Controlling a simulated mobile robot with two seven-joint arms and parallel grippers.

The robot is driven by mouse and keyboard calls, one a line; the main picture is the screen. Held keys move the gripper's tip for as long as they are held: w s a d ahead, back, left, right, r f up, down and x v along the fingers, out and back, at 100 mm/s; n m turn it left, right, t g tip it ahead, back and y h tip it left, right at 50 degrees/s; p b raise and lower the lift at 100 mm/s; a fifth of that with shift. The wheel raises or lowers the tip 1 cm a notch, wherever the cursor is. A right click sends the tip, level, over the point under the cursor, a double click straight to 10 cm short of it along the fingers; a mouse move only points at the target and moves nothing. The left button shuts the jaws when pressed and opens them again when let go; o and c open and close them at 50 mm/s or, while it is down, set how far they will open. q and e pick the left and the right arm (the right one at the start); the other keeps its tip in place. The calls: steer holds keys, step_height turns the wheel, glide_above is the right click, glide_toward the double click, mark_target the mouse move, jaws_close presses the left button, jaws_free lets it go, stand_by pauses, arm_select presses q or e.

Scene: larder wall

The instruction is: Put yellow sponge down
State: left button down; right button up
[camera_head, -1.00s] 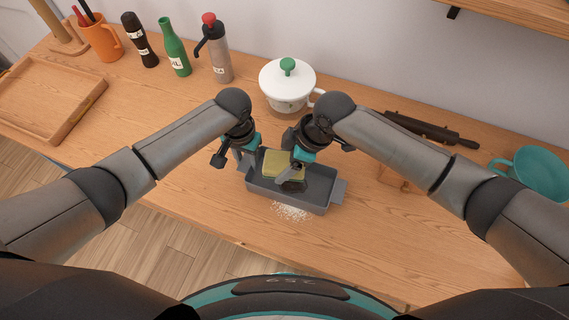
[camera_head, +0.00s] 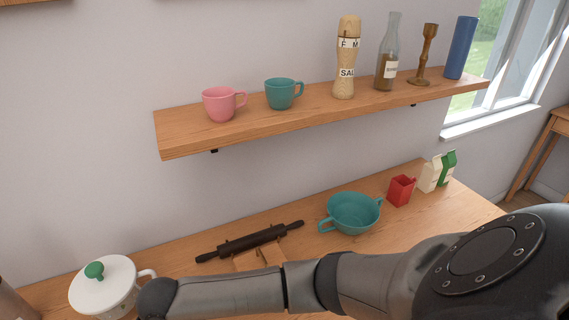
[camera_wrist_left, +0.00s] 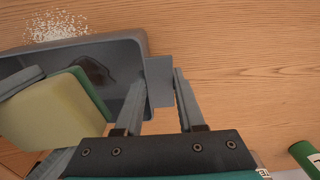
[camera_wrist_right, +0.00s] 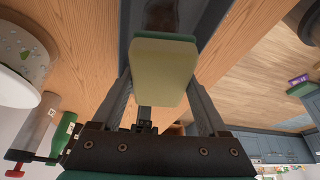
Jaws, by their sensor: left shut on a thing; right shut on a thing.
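The yellow sponge (camera_wrist_right: 163,72), with a green scouring side, is between the fingers of my right gripper (camera_wrist_right: 160,88), which is shut on it. In the left wrist view the sponge (camera_wrist_left: 42,122) is tilted over the inside of the grey tin (camera_wrist_left: 122,48); whether it touches the tin's floor is unclear. A dark stain (camera_wrist_left: 95,70) shows on that floor. My left gripper (camera_wrist_left: 156,92) is shut on the flat handle at the tin's end. The head view shows neither gripper, the sponge nor the tin.
White powder (camera_wrist_left: 55,25) lies on the counter beside the tin. A white lidded pot (camera_head: 105,290), a rolling pin (camera_head: 250,240), a teal bowl (camera_head: 352,214) and a red container (camera_head: 400,190) stand along the counter. A wooden shelf (camera_head: 300,122) with cups and bottles is above.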

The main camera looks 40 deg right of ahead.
steer(key=shift+s+d+m, duration=0.3)
steer(key=shift+s+m, duration=0.1)
steer(key=shift+s, duration=0.05)
steer(key=s+d+m+t+h, duration=0.1)
steer(key=s+d+m, duration=0.25)
steer(key=d, duration=0.65)
steer(key=s+d+r+m+t+h, duration=0.1)
steer(key=s+d+m, duration=0.3)
steer(key=d, duration=0.6)
steer(key=s+d+m+t+h, duration=0.1)
steer(key=s+d+m, duration=0.3)
steer(key=d, duration=0.6)
steer(key=shift+n, duration=0.55)
steer(key=shift+s+d+f, duration=0.1)
steer(key=shift+s+f, duration=0.1)
steer(key=shift+f, duration=2.1)
steer(key=shift+s+f, duration=0.2)
steer(key=shift+f, duration=2.05)
steer(key=shift+f, duration=0.15)
steer(key=o, duration=1.1)
steer(key=v, duration=1.2)
steer(key=shift+s+d, duration=0.2)
